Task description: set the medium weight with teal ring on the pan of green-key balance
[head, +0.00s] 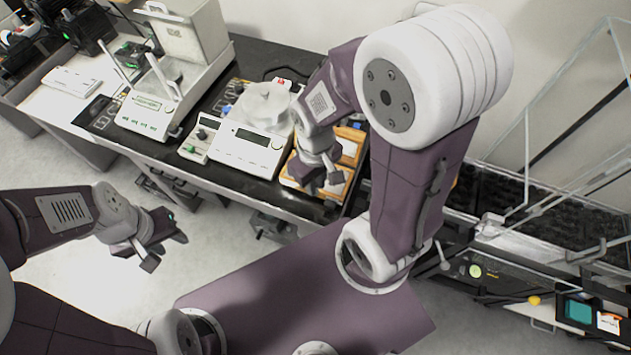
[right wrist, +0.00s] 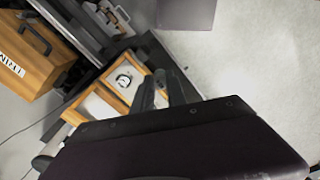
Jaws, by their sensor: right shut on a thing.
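My right gripper (head: 320,186) is over the front of an orange wooden tray (head: 350,152) on the dark table. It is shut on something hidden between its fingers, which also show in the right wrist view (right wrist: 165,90). I cannot make out a teal ring, so the medium weight is not identifiable.
A second white balance (head: 245,150) with a round pan (head: 265,104) stands between the green-key balance and the tray. A small keyed device (head: 200,138) is between the balances. A wooden case (right wrist: 30,55) shows in the right wrist view. A glass enclosure (head: 560,130) stands at right.

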